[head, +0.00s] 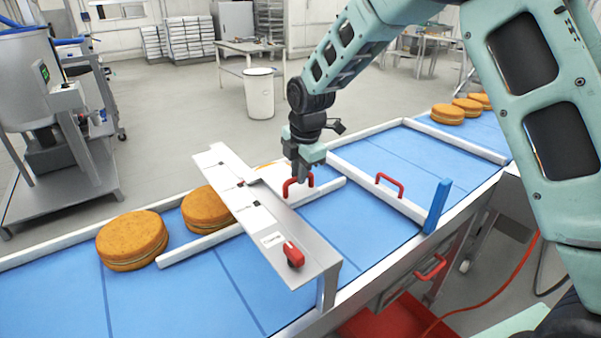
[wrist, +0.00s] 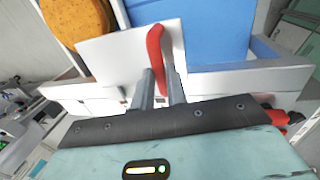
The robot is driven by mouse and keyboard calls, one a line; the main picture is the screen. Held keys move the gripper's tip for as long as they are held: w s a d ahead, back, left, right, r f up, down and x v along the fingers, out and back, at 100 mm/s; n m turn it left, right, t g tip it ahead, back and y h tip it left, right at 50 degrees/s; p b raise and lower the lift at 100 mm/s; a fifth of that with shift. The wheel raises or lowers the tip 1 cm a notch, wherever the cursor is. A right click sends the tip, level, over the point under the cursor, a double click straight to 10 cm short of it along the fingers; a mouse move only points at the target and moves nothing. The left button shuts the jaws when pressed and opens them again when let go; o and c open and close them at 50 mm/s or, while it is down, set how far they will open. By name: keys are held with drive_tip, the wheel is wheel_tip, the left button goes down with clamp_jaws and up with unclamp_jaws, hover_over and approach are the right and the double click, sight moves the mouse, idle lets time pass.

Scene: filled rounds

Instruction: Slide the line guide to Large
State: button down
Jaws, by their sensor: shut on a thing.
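The line guide (head: 197,247) is a long white bar lying along the blue conveyor, with a red handle (head: 286,188) on it. My gripper (head: 299,180) is over this handle. In the wrist view the red handle (wrist: 155,48) stands between the two fingers of my gripper (wrist: 160,88), which are shut on it. A grey metal bridge plate (head: 236,188) with several small labels crosses above the guide and hides part of it. The label words are too small to read. A red knob (head: 293,255) sits at the plate's near end.
Two filled rounds (head: 132,240) (head: 206,209) lie on the belt left of the bridge; several more (head: 447,114) are at the far right. A white cross bar with another red handle (head: 390,184) and a blue post (head: 437,205) stand to the right. Bare belt (head: 345,225) lies between.

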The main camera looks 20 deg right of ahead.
drive_tip(key=c, duration=1.4)
unclamp_jaws()
drive_tip(key=shift+r, duration=0.1)
drive_tip(key=s+d+r+b, duration=0.1)
drive_tip(key=s+r+b, duration=0.2)
drive_tip(key=r, duration=1.4)
drive_tip(key=shift+s+b, duration=0.15)
drive_tip(key=shift+b, duration=0.45)
drive_tip(key=s+a+f+m+g+b, duration=0.1)
drive_tip(key=s+a+f+m, duration=0.35)
drive_tip(key=s, duration=0.55)
drive_tip(key=s+a+f+m+b, duration=0.1)
drive_tip(key=s+a+f+m, duration=0.25)
drive_tip(key=s+f, duration=0.4)
drive_tip(key=s+d+f+m, duration=0.1)
drive_tip(key=s+f+m, duration=0.2)
drive_tip(key=s, duration=0.5)
drive_tip(key=s+d+f+m+g, duration=0.1)
drive_tip(key=s+f+m, duration=0.1)
drive_tip(key=s, duration=0.6)
drive_tip(key=shift+f+m+b, duration=0.4)
drive_tip(key=shift+f, duration=0.15)
